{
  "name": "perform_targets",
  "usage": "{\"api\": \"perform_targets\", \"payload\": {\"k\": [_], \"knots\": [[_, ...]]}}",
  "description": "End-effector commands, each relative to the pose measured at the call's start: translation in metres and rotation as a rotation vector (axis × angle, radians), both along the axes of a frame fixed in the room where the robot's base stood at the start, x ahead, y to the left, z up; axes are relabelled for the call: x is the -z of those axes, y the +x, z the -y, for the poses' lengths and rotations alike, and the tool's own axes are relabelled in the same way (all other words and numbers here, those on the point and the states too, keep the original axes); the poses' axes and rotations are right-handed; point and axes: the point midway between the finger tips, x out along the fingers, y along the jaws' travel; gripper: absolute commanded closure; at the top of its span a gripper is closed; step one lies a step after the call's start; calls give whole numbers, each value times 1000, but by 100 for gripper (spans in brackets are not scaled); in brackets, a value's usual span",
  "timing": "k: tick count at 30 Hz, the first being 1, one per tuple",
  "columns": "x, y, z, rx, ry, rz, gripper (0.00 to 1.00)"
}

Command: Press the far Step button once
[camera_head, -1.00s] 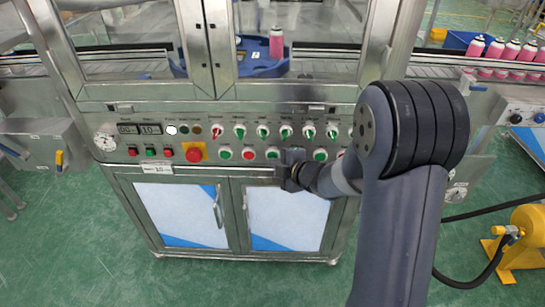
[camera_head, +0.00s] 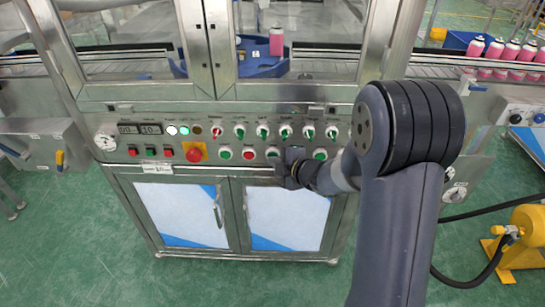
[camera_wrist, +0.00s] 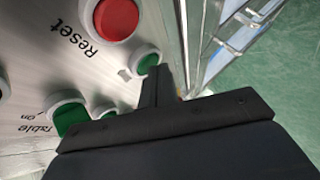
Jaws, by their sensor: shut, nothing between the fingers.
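The control panel (camera_head: 235,143) spans the front of the machine, with a lower row of round push buttons. My gripper (camera_head: 293,156) is at this row, right of a green button (camera_head: 272,152) and left of another green button (camera_head: 320,154); it covers the panel between them. In the wrist view my shut, empty fingers (camera_wrist: 160,80) reach to a green button (camera_wrist: 148,62), close to or touching it; I cannot tell which. A red button (camera_wrist: 118,18) labelled Reset is beside it. No Step label is readable.
Green-handled switches (camera_head: 286,132) sit just above my gripper. A red emergency button (camera_head: 193,154) on a yellow plate is to the left. Cabinet doors (camera_head: 290,212) are below. A yellow machine (camera_head: 522,240) with a black hose stands at right. Green floor (camera_head: 80,240) is clear at left.

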Motion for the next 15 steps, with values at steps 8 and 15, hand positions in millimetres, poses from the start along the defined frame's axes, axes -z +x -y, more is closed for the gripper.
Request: {"api": "perform_targets", "payload": {"k": [8, 15], "knots": [[1, -10, 0, 0, 0, 0, 100], [0, -16, 0, 0, 0, 0, 100]]}}
